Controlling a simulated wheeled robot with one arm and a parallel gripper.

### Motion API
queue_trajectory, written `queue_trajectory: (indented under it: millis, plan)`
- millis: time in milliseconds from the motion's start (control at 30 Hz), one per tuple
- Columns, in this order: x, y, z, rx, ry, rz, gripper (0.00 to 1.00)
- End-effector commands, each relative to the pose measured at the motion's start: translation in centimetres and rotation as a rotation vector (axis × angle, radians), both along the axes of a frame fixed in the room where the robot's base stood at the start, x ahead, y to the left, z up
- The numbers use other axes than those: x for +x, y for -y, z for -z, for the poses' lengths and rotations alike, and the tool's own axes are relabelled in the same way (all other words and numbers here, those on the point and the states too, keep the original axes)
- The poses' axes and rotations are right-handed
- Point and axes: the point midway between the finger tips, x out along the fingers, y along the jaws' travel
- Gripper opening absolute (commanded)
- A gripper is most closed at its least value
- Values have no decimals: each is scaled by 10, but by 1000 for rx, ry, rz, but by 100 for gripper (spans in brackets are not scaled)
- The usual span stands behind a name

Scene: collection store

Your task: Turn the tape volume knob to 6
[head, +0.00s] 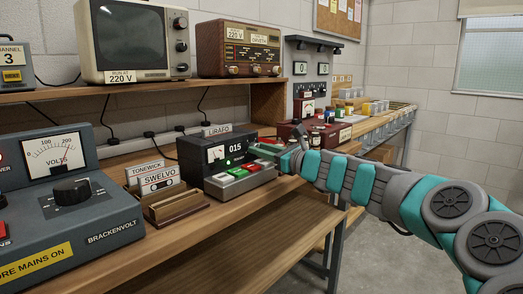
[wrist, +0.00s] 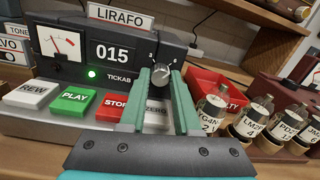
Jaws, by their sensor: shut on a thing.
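The tape machine (head: 218,152) is a dark box labelled LIRAFO, with a counter reading 015, a small meter and a lit green lamp. My gripper (wrist: 161,79) is shut on the knob, one green finger on each side. Small scale marks show above the knob, but most of the scale is hidden by the fingers. I cannot read the knob's setting. In the head view my gripper (head: 282,158) reaches the machine's right side and hides the knob.
REW (wrist: 34,94), PLAY (wrist: 74,102), STOP and ZERO keys lie below the panel, the last two partly behind my fingers. A red bin (wrist: 205,84) and labelled jars (wrist: 247,117) stand close on the right. A cassette holder (head: 178,208) stands left of the machine.

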Motion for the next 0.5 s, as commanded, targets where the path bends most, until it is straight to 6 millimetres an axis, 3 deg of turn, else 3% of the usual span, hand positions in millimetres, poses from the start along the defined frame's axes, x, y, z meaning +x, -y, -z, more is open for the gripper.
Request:
queue_trajectory:
  millis: [200,233,500]
  plan:
    - [0,0,2,-2,-1,0,0]
    - [0,0,1,-2,-1,0,34]
    - [0,0,1,-1,0,0,61]
